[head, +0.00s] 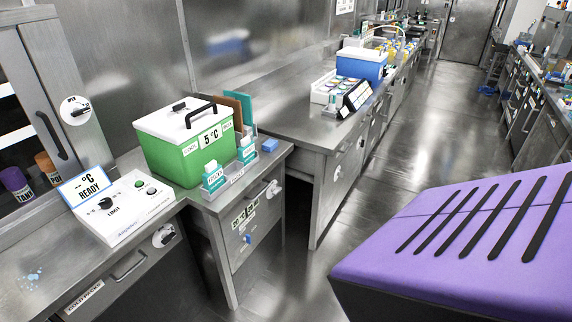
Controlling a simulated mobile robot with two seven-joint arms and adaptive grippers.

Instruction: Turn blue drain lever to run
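A small blue lever or knob (247,240) is on the front of the metal cabinet (228,264) below the counter, under a label panel (243,217). It is too small to tell which way it points or to read any mark beside it. A white round dial with a dark handle (272,189) is higher up on the same cabinet. Neither of my grippers is in this view.
A green cooler (182,146) with a white lid stands on the counter. A white control box (119,206) is to its left. A large purple-topped block with black strips (465,240) fills the lower right. Open floor (370,180) lies between it and the counters.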

